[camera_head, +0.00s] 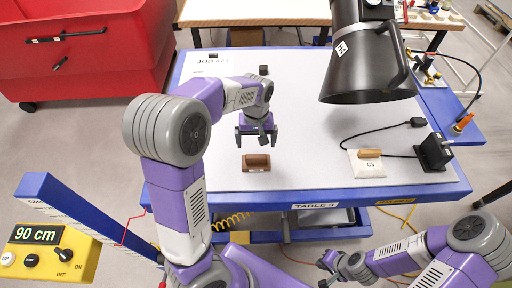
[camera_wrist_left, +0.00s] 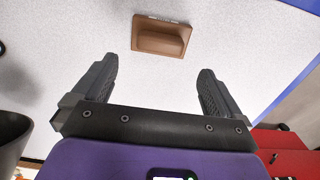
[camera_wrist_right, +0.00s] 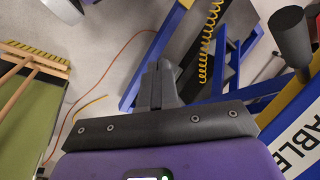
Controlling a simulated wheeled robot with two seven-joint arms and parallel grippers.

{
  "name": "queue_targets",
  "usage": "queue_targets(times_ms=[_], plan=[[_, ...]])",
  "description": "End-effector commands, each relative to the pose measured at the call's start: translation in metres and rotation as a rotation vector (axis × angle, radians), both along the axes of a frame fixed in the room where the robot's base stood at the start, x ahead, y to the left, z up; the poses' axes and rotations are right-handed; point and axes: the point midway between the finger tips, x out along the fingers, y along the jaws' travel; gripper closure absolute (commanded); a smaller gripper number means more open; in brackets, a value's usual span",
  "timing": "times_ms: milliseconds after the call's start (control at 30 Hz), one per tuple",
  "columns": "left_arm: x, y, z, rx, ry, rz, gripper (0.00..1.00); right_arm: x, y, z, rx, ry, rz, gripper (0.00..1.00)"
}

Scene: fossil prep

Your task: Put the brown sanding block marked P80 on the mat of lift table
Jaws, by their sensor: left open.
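A brown sanding block (camera_head: 256,162) lies on the pale speckled mat (camera_head: 310,110) of the blue-framed table near its front edge; its small label is too small to read. The block also shows in the left wrist view (camera_wrist_left: 161,37), ahead of the fingers. My left gripper (camera_head: 257,134) is open and empty, behind the block in the head view and apart from it. It also shows in the left wrist view (camera_wrist_left: 155,85). My right gripper (camera_head: 326,266) is low in front of the table; in the right wrist view its fingers (camera_wrist_right: 158,82) are together with nothing between them.
A black lamp-like hood (camera_head: 365,60) hangs over the table's right side. A red bin (camera_head: 80,50) stands at left, a yellow "90 cm" control box (camera_head: 48,246) at front left. The mat's middle is clear.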

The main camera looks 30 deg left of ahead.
Motion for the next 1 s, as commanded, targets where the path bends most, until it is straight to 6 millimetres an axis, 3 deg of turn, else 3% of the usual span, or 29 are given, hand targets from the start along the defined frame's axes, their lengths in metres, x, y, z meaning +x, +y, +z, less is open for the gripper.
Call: queue_targets(times_ms=[200,833,1000], plan=[[0.000,0.000,0.028,0.001,-0.001,-0.002,0.00,0.000,0.000,0.006,0.000,0.000,0.000,1.00],[0.000,0.000,0.033,0.001,0.001,-0.001,0.00,0.000,0.000,0.007,0.000,0.000,0.000,1.00],[0.000,0.000,0.055,0.001,0.001,-0.001,0.00,0.000,0.000,0.029,0.000,0.000,0.000,1.00]])
